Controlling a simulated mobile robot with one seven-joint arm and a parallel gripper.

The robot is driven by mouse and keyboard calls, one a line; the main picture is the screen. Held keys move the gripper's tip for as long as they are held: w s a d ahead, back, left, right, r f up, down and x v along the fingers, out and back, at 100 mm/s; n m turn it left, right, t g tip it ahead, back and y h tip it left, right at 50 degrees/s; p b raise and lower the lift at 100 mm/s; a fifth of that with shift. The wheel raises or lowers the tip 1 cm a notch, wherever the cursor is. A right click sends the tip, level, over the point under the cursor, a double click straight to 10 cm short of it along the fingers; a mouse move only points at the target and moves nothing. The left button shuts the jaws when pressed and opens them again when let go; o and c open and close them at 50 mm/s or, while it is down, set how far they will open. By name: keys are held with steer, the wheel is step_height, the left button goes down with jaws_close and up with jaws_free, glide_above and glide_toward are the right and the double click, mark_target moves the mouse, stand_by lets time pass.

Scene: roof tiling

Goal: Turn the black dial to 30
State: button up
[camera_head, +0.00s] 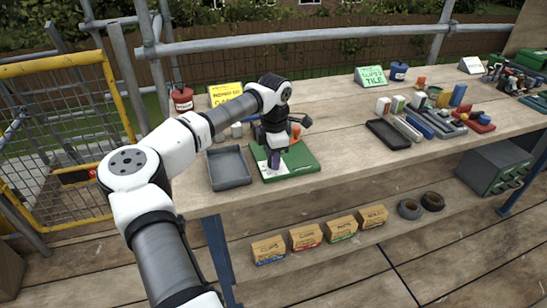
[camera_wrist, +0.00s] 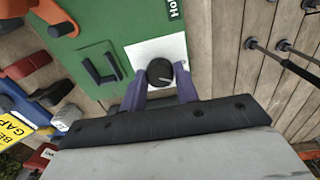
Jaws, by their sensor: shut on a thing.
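The black dial (camera_wrist: 160,72) is round with a pale pointer line on its face. It sits on a white square plate (camera_wrist: 143,50) on a green board (camera_wrist: 85,20). In the wrist view my gripper (camera_wrist: 160,80) has its two purple fingers shut on the dial, one on each side. The pointer slants toward the lower right of the picture; I cannot read any scale numbers. In the head view the green board (camera_head: 305,163) lies on the bench and my gripper (camera_head: 273,163) reaches down onto it; the dial is hidden there.
A dark grey tray (camera_head: 229,168) stands just left of the board. A black tray (camera_head: 388,135) and several coloured blocks lie to the right on the bench (camera_head: 345,160). Small boxes (camera_head: 305,237) stand on the lower shelf.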

steer(key=shift+m, duration=1)
steer(key=o, duration=1)
steer(key=shift+c, duration=0.2)
steer(key=shift+r, duration=0.15)
step_height(320, 180, up, 14)
steer(key=b, duration=0.2)
steer(key=shift+s+f, duration=0.2)
steer(key=shift+s, duration=0.1)
steer(key=shift+d, duration=0.1)
